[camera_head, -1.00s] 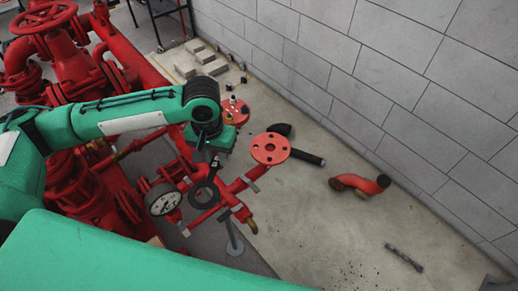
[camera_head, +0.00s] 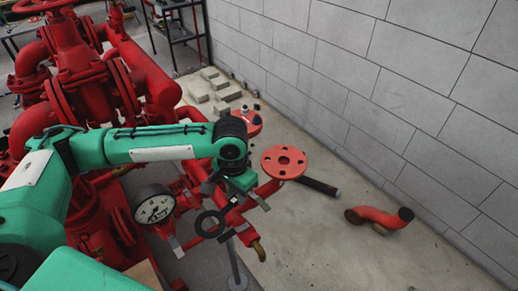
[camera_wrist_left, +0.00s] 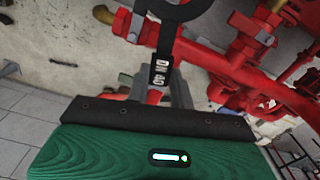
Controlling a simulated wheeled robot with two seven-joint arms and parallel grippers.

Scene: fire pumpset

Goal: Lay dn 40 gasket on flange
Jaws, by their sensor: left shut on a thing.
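The DN 40 gasket (camera_head: 221,213) is a thin black ring with a tab. My left gripper (camera_head: 237,198) is shut on the tab and holds the ring out in the air. In the left wrist view the white "DN 40" print shows on the tab (camera_wrist_left: 160,70), and part of the ring is cut off at the top. A round red flange (camera_head: 284,162) with bolt holes faces up, right of and beyond my gripper. The gasket is apart from it. A second red flange (camera_head: 247,123), with small items on it, is partly hidden behind my arm. My right gripper is out of view.
A pressure gauge (camera_head: 154,205) stands left of the gasket, near red piping. A red pipe elbow (camera_head: 380,219) and a dark pipe (camera_head: 318,186) are on the floor at right. Grey blocks (camera_head: 212,88) lie near the wall. Floor at lower right is clear.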

